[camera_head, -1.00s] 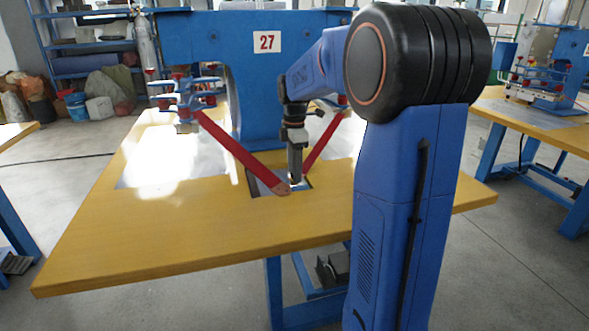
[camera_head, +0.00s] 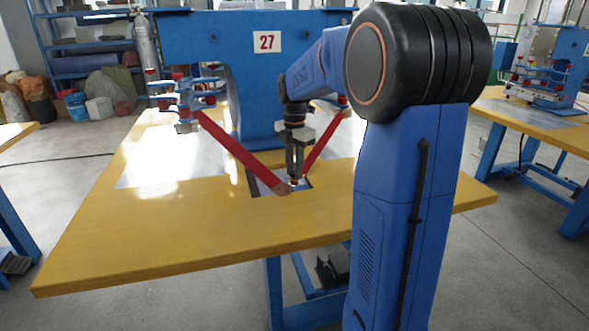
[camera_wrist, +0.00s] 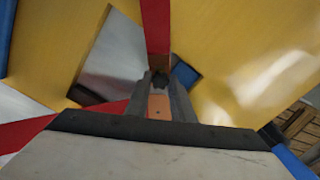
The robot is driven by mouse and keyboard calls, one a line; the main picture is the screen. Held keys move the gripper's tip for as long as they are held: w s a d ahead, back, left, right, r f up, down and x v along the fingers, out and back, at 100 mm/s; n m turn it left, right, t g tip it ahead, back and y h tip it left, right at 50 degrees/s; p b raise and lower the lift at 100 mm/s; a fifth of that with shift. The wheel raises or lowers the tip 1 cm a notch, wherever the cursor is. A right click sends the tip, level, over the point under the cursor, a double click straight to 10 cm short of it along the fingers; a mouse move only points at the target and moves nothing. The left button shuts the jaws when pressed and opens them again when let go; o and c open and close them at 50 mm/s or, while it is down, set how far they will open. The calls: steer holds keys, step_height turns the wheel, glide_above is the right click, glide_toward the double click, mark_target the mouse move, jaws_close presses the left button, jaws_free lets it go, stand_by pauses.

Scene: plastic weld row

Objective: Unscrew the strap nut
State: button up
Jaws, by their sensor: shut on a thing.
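My gripper (camera_head: 295,178) points straight down over the table, where two red straps meet. In the wrist view its fingers (camera_wrist: 160,86) are shut on a small dark nut (camera_wrist: 160,79), the strap nut. One red strap (camera_head: 240,151) slants down from the left to the gripper; the other red strap (camera_head: 323,143) comes from the right behind it. An orange-brown strap end (camera_wrist: 158,106) shows between the fingers in the wrist view. The nut's underside and thread are hidden.
A yellow table (camera_head: 190,235) carries the blue machine (camera_head: 190,45) marked 27. A grey plate (camera_wrist: 115,58) lies in the table beside the nut. Red-knobbed clamps (camera_head: 180,95) stand at the left. The table's front part is clear.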

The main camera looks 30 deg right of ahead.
steer(key=n, duration=0.8)
steer(key=o, duration=1)
